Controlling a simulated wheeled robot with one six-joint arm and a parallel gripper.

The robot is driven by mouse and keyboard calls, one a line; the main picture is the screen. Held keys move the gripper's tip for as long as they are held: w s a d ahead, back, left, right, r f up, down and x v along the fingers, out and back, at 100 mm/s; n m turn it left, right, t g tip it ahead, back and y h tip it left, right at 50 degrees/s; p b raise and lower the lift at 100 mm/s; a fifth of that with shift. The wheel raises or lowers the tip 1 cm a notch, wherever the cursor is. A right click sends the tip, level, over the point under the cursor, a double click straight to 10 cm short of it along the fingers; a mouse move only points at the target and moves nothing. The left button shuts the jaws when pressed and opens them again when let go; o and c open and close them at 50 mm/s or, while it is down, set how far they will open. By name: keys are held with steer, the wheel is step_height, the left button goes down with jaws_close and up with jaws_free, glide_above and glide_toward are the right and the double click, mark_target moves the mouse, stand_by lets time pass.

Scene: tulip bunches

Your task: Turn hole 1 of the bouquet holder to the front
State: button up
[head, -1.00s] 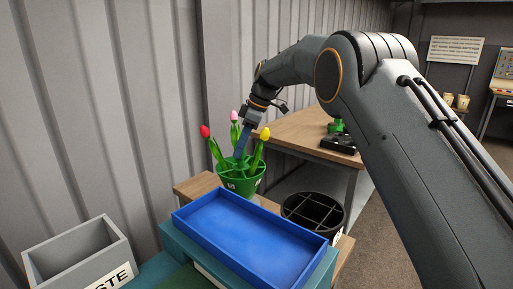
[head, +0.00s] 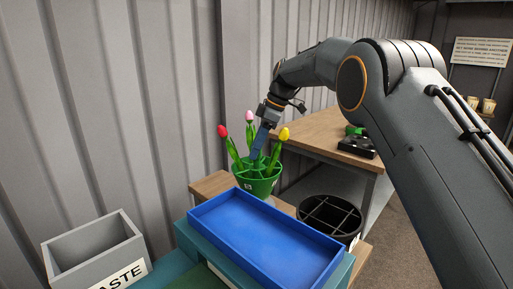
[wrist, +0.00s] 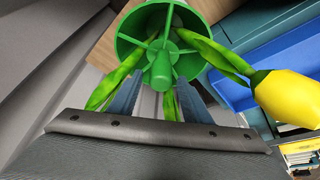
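The bouquet holder (head: 262,187) is a green round pot with spokes and a central hub. It stands upright on a wooden surface, with small pale labels on its outer wall, too small to read. Red (head: 222,131), pink (head: 249,116) and yellow (head: 284,133) tulips stand in it; the yellow one also shows large in the wrist view (wrist: 287,97). My gripper (head: 257,157) points down into the holder from above. In the wrist view its two blue-grey fingers (wrist: 158,84) are apart, on either side of the hub (wrist: 160,72). Whether they touch it is unclear.
A blue tray (head: 205,214) lies in front of the holder. A black divided bin (head: 330,214) stands at its right, a grey waste box (head: 95,250) at the front left. A wooden table (head: 320,128) is behind. The corrugated wall (head: 120,100) is close on the left.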

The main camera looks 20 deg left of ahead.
steer(key=shift+d, duration=0.1)
steer(key=s+v, duration=0.1)
steer(key=v, duration=0.6)
steer(key=shift+w+r+b, duration=0.35)
steer(key=shift+w+b, duration=0.1)
steer(key=shift+w, duration=0.1)
